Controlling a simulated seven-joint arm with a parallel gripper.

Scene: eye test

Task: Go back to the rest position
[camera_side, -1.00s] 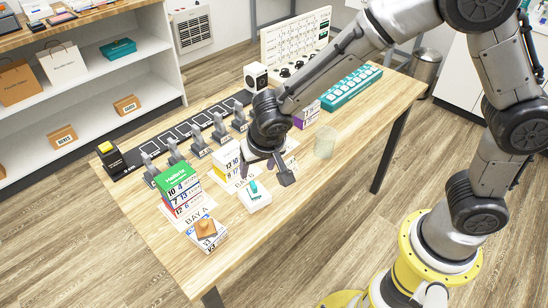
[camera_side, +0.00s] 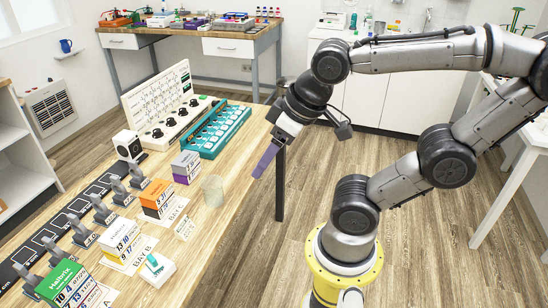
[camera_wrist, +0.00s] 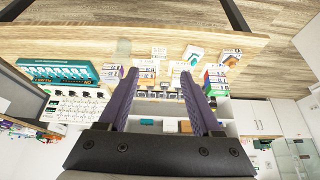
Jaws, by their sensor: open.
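My gripper (camera_side: 263,163) hangs over the table's right edge in the side view, above the tabletop's level and apart from the objects. Its purple fingers point down and to the left. In the wrist view the two fingers of my gripper (camera_wrist: 156,76) are spread wide, with nothing held between them. My arm reaches across the upper right of the side view, bent at its joints above its yellow base ring.
On the wooden table (camera_side: 235,170) stand a teal tray (camera_side: 215,130), a panel with black knobs (camera_side: 165,105), a purple box (camera_side: 186,167), an orange box (camera_side: 157,199), a green box (camera_side: 62,280) and a clear glass (camera_side: 213,190). Open floor lies right of the table.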

